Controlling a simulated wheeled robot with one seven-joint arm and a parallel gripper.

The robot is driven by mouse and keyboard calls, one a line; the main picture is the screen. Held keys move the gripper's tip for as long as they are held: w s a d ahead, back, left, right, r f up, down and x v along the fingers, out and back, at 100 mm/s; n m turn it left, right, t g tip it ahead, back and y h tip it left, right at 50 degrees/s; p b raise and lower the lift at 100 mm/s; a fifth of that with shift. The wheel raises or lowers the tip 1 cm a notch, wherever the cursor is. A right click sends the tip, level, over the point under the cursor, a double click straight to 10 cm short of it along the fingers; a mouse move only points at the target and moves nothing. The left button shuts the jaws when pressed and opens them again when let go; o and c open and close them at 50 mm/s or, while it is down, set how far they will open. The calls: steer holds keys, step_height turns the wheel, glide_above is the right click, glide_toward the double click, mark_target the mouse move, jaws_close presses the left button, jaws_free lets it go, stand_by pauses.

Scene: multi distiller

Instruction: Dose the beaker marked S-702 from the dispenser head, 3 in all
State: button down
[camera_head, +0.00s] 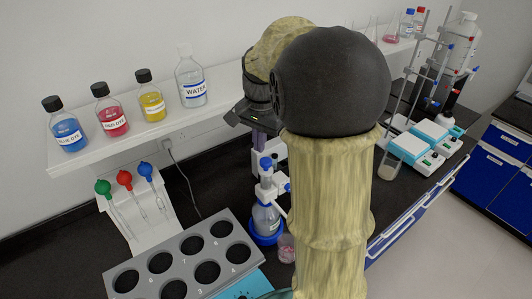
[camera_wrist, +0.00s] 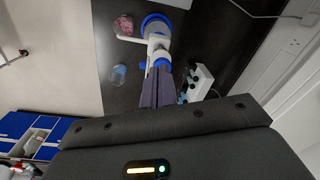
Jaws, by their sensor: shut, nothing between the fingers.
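The dispenser is a clear bottle (camera_head: 266,218) in a blue base ring, with a white and blue dispenser head (camera_head: 266,164) on top. My gripper (camera_head: 262,148) is shut and empty, pointing down just above the head; I cannot tell whether it touches. In the wrist view my gripper's fingertips (camera_wrist: 160,70) lie over the dispenser head (camera_wrist: 156,46). A small beaker with pink contents (camera_head: 287,248) stands beside the bottle. In the wrist view this pink beaker (camera_wrist: 123,25) is close to the nozzle's end. No S-702 marking is readable.
A bluish beaker (camera_wrist: 119,74) stands nearby on the dark bench. A grey numbered rack (camera_head: 190,262) and pipette stand (camera_head: 136,205) are at left. Dye bottles and a water bottle (camera_head: 191,82) stand on the shelf. Hotplates (camera_head: 410,147) are at right. My arm hides the middle.

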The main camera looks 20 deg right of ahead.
steer(key=s+a+f+n+t, duration=0.1)
steer(key=s+a+f+n, duration=0.2)
steer(key=s+f+n, duration=0.2)
steer(key=s+a+f+n+t+b, duration=0.1)
steer(key=s+a+f+n, duration=0.3)
steer(key=s+f, duration=0.4)
steer(key=shift+a+n, duration=0.2)
steer(key=shift+n, duration=0.7)
